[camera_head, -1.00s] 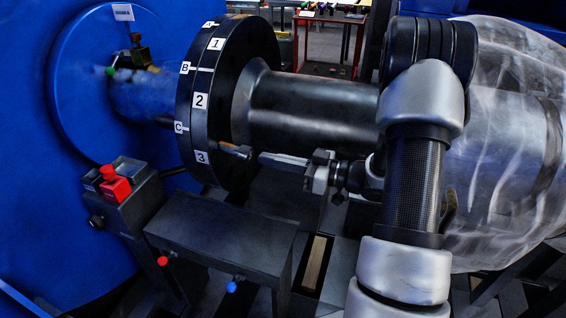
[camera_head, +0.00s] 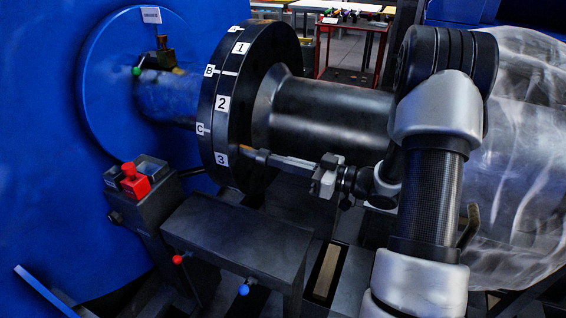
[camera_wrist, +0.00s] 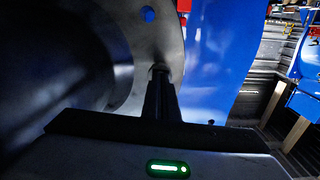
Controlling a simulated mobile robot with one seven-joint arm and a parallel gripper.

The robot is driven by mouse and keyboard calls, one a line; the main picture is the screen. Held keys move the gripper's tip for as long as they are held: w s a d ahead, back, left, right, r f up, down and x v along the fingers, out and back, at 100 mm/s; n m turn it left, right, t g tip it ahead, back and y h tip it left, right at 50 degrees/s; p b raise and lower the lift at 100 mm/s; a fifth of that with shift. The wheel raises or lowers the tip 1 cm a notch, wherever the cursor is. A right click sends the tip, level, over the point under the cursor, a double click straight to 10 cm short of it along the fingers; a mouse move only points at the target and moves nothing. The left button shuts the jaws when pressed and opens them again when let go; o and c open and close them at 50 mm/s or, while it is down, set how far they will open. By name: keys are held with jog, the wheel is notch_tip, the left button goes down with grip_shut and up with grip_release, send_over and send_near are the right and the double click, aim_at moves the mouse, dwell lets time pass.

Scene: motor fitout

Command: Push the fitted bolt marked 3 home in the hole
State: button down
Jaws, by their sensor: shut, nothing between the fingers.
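The dark round flange (camera_head: 262,70) carries white labels 1, 2 and 3 on its rim. Near the label 3 (camera_head: 220,159), a small brownish bolt end (camera_head: 257,154) stands at the flange's right face. My gripper (camera_head: 272,159) is shut, its slim fingers pointing left at that bolt. In the wrist view, my shut fingers (camera_wrist: 160,80) point at the grey flange face (camera_wrist: 140,45), their tips at or very near the bolt there. The fingers hide most of the bolt, so I cannot tell whether they touch or how deep it sits. An open hole shows blue above.
The thick shaft (camera_head: 330,115) runs right from the flange, close above my gripper. A grey box (camera_head: 240,235) with red and blue knobs stands below. A red button (camera_head: 133,182) is at left. Clear wrapping (camera_head: 520,130) covers the right end.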

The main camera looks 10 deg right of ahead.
aim_at(262, 158)
jog(key=shift+x, duration=2.65)
jog(key=shift+p+v, duration=0.7)
jog(key=shift+v, duration=4.5)
jog(key=w+m+h+p, duration=0.1)
jog(key=w+m+h, duration=0.3)
jog(key=w+h, duration=0.5)
jog(key=s+d+r+m+g+h, duration=0.1)
jog(key=s+d+r+m+h, duration=0.2)
jog(key=s+d+r+h, duration=0.35)
jog(key=s+a+r+m+g, duration=0.15)
jog(key=s+a, duration=0.25)
jog(key=s, duration=0.4)
jog(key=s+a+r+g, duration=0.1)
jog(key=s+a+r, duration=0.2)
jog(key=s, duration=0.6)
jog(key=s+a+r+m+g, duration=0.1)
jog(key=s+a+r+g, duration=0.2)
jog(key=s, duration=0.5)
notch_tip(262, 158, up, 18)
jog(key=t+p, duration=0.1)
jog(key=p, duration=1.7)
jog(key=shift+f+y, duration=0.25)
jog(key=shift+y, duration=0.2)
